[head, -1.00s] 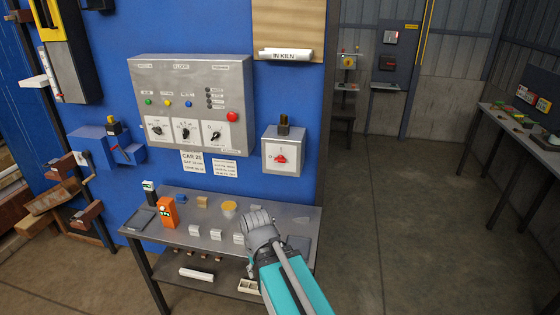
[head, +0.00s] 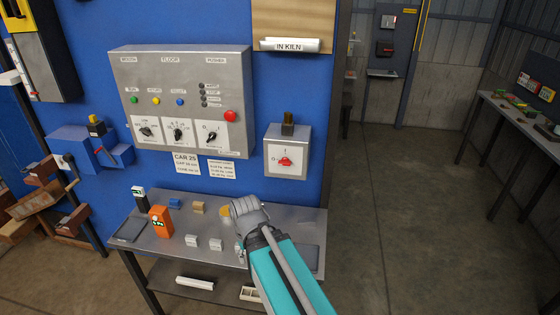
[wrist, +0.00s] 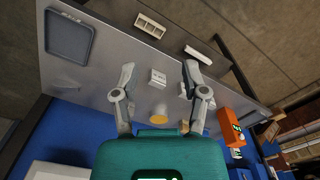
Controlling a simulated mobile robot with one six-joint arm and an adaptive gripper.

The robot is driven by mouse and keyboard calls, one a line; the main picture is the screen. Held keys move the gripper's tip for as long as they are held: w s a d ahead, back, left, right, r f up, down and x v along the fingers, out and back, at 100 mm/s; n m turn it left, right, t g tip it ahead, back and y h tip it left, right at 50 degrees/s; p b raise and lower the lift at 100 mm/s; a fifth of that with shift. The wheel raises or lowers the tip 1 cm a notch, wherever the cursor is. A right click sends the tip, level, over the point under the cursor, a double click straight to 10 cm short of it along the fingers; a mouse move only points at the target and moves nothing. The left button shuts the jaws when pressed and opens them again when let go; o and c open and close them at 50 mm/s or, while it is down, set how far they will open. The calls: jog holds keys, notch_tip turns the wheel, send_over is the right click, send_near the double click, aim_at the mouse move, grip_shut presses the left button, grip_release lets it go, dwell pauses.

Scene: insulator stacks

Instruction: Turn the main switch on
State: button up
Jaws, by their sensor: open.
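A grey switch box (head: 288,150) hangs on the blue wall, right of the large control panel. Its white plate carries a red rotary knob (head: 286,161) with a small mark above it. The knob's exact angle is too small to read. My gripper (head: 246,208) is over the steel table, below and left of the switch box, apart from it. In the wrist view my gripper (wrist: 158,70) has its two fingers spread wide with nothing held. The switch box is not clearly visible in the wrist view.
The grey control panel (head: 182,100) has several knobs and buttons. The steel table (head: 180,258) holds an orange device (head: 160,221), small white blocks (head: 191,241) and a dark tray (head: 133,228). An IN KILN sign (head: 290,46) is above the box. Floor (head: 420,220) is open to the right.

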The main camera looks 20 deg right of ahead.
jog(key=shift+w, duration=0.1)
jog(key=o, duration=0.5)
jog(key=shift+w+f, duration=0.1)
jog(key=shift+w, duration=0.05)
jog(key=shift+o, duration=0.5)
jog(key=shift+w+f+b, duration=0.15)
jog(key=shift+w+b, duration=0.1)
jog(key=shift+b, duration=0.05)
jog(key=w+d+n+t+y+b, duration=0.1)
jog(key=w+n+t+y+b, duration=0.1)
jog(key=w+t+b, duration=1.25)
jog(key=d+r+m+t+h+b, duration=0.2)
jog(key=d+m+h+b, duration=0.1)
jog(key=d+h, duration=0.4)
jog(key=d+r+m+t+h+b, duration=0.2)
jog(key=d+r+m+h+b, duration=0.1)
jog(key=d+m+h, duration=0.3)
jog(key=shift+d+h, duration=1)
jog(key=shift+d, duration=0.15)
